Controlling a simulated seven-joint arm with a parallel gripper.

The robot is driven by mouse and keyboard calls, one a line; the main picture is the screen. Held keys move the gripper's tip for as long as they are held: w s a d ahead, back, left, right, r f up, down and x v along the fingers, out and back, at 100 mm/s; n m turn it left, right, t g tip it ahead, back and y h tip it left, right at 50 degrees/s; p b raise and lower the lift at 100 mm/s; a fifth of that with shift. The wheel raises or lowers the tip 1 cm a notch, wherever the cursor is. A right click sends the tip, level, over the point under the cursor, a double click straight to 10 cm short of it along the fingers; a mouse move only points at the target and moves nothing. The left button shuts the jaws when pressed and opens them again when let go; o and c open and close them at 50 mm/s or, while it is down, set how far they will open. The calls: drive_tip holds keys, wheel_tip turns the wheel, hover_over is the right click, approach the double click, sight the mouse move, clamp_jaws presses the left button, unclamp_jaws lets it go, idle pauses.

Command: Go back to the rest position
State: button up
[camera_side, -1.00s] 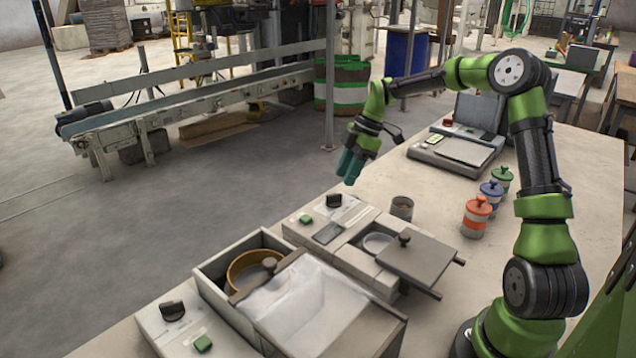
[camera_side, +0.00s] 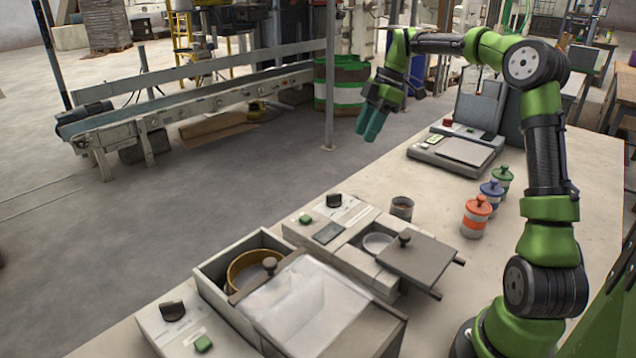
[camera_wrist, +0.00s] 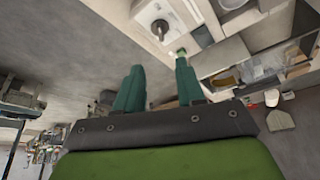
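My gripper (camera_side: 371,123) hangs in the air in the side view, fingers pointing down, above the far left edge of the workbench and well clear of it. Its two teal fingers also show in the wrist view (camera_wrist: 158,88), apart with an empty gap between them. The gripper is open and holds nothing. It touches nothing in either view.
On the bench (camera_side: 425,290) stand two box-like machines, the nearer with an open bin (camera_side: 212,283) and the other with a sliding lid (camera_side: 420,260). A small grey cup (camera_side: 402,208), lidded jars (camera_side: 476,217) and a scale (camera_side: 452,157) stand farther back. The air around my arm is clear.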

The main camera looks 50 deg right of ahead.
drive_tip(key=s+a+m+t+h, duration=0.1)
drive_tip(key=s+a+m+t, duration=0.4)
drive_tip(key=s+a+m, duration=1.1)
drive_tip(key=s+a, duration=0.4)
drive_tip(key=a, duration=0.2)
drive_tip(key=shift+a+h, duration=0.3)
drive_tip(key=shift+h, duration=0.1)
drive_tip(key=shift+r, duration=0.1)
